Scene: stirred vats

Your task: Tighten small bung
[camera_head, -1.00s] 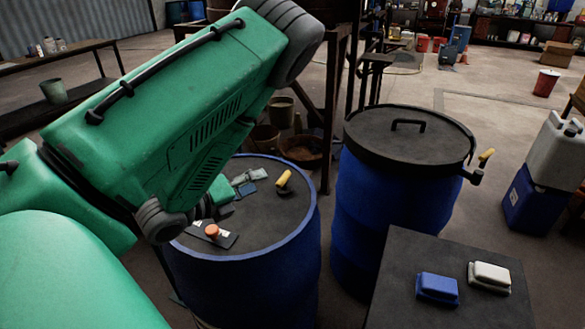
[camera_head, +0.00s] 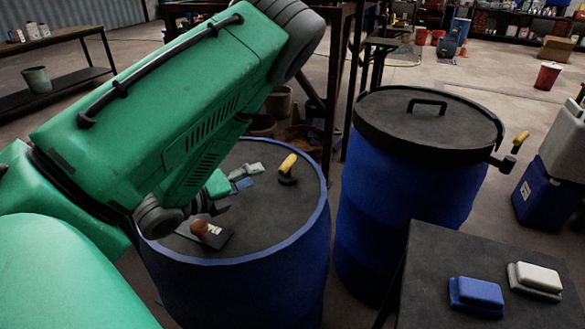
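A blue drum (camera_head: 235,280) with a dark top stands in front of me. On its top, near the left front rim, a small reddish-brown knob (camera_head: 199,229), apparently the small bung, sits at a dark plate with a white label. How tight it sits cannot be told. A yellow-handled fitting (camera_head: 288,164) stands farther back on the same top. My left gripper (camera_head: 221,207) is mostly hidden behind my green arm. Only a small dark part shows just above and right of the knob, with no clear contact. Its opening cannot be made out. My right gripper is not in view.
A second blue drum (camera_head: 388,215) with a black handled lid stands to the right. A dark table (camera_head: 430,262) at front right holds a blue block (camera_head: 476,294) and a white block (camera_head: 535,280). Small grey-green and blue items (camera_head: 243,184) lie on the near drum's top.

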